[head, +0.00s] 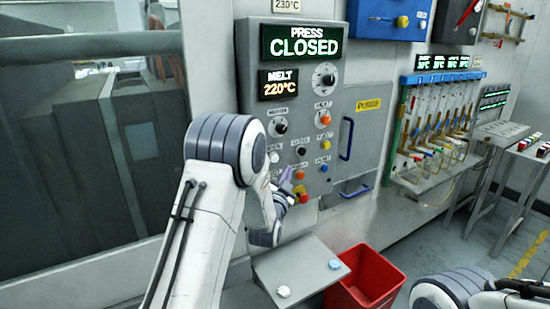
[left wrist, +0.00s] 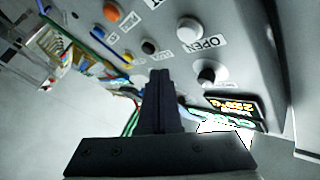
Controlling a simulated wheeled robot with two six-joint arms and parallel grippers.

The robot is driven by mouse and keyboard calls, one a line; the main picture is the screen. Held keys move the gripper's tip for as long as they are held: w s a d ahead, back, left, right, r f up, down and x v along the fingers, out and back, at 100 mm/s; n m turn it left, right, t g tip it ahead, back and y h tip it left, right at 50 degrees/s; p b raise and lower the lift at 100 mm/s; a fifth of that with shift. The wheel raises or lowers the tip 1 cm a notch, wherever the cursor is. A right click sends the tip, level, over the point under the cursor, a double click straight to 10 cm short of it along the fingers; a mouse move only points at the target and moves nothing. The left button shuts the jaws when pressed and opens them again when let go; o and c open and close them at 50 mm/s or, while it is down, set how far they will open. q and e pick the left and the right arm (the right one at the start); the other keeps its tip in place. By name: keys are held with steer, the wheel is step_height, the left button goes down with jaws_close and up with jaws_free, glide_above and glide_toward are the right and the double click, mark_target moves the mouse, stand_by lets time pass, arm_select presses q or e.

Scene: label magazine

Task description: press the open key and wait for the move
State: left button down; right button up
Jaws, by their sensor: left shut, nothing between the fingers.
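The press control panel (head: 257,95) has a lit sign (head: 302,42) reading "PRESS CLOSED". The open key (head: 274,157) is a round white button, its label partly covered by my left arm in the head view. In the left wrist view the open key (left wrist: 190,30) is fully clear, beside its "OPEN" label. My left gripper (head: 286,177) is shut and empty in front of the panel's lower keys, below and right of the open key. In the left wrist view its fingers (left wrist: 160,74) point toward the panel, apart from the open key in the picture. My right gripper is out of view.
A sloped grey shelf (head: 302,268) and a red bin (head: 372,278) stand below. A blue handle (head: 346,139) sticks out right of the keys.

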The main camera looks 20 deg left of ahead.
mark_target(274, 159)
arm_select(q)
steer(key=shift+w+a+b, duration=0.15)
steer(key=shift+w+a, duration=0.55)
steer(key=shift+a, duration=0.2)
steer(key=shift+w+a+b, duration=0.15)
steer(key=shift+w+a, duration=0.5)
steer(key=shift+a, duration=0.25)
stand_by(0.7)
steer(key=shift+w+a+b, duration=0.25)
steer(key=shift+a+b, duration=0.1)
